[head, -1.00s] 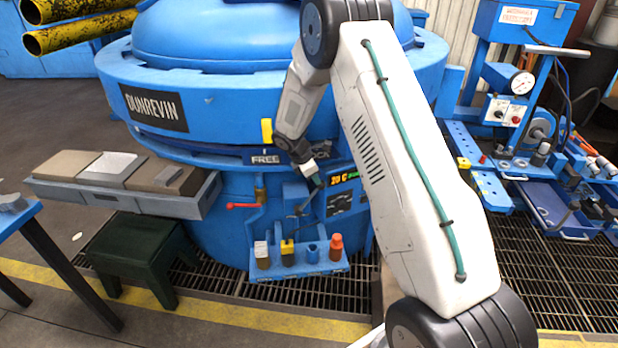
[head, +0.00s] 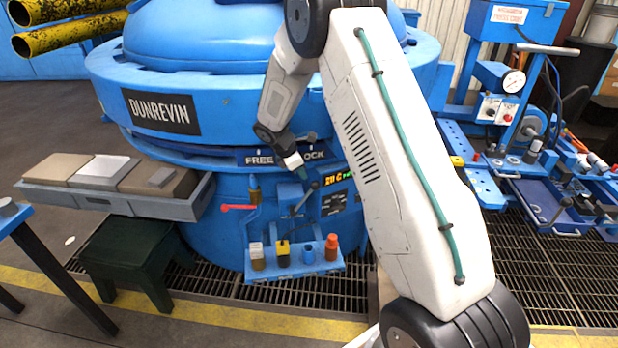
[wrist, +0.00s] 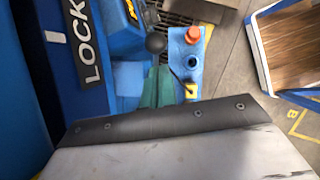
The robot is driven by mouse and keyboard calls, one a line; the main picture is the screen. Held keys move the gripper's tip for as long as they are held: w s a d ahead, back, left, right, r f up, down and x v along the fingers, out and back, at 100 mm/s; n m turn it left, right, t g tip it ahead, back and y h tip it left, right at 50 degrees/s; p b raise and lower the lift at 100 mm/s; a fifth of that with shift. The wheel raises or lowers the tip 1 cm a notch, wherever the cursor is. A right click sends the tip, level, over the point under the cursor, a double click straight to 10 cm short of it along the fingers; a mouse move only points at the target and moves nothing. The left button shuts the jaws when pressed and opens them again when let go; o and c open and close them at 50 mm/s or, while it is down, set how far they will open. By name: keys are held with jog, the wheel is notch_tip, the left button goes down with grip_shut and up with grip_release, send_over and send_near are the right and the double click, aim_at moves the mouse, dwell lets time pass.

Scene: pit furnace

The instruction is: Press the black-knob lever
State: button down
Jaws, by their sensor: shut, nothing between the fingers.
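The black-knob lever (head: 314,185) stands on the blue furnace front, its rod rising at a slant to a round black knob. The knob also shows in the wrist view (wrist: 155,42), just beyond my fingertips. My gripper (head: 302,174) is shut and empty, with green fingertips pointing down beside the knob, a little up and left of it in the head view. In the wrist view the green fingers (wrist: 157,88) are together below the knob. I cannot tell whether they touch it. The lower rod is mostly hidden in the wrist view.
A FREE label (head: 259,160) and a LOCK label (wrist: 89,50) sit near the gripper. A red handle (head: 239,208) is left of the lever. Below is a blue shelf (head: 300,272) with several coloured pieces. A lit panel (head: 336,199) is close on the right.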

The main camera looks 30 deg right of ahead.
notch_tip(320, 180, up, 9)
jog(key=a, duration=0.1)
jog(key=shift+s, duration=0.4)
jog(key=shift+f, duration=0.1)
jog(key=s+a+r+m+y, duration=0.1)
jog(key=s+a+r+m, duration=0.3)
jog(key=s, duration=0.9)
jog(key=s+a+r+m+t+y, duration=0.1)
jog(key=s+a+r+m, duration=0.4)
jog(key=s, duration=0.9)
jog(key=s+a+r+m+y, duration=0.3)
jog(key=s+r+m, duration=0.3)
jog(key=s, duration=0.8)
jog(key=shift+s+a+r+m+t, duration=0.3)
jog(key=shift+a+r, duration=0.5)
jog(key=shift+r, duration=1)
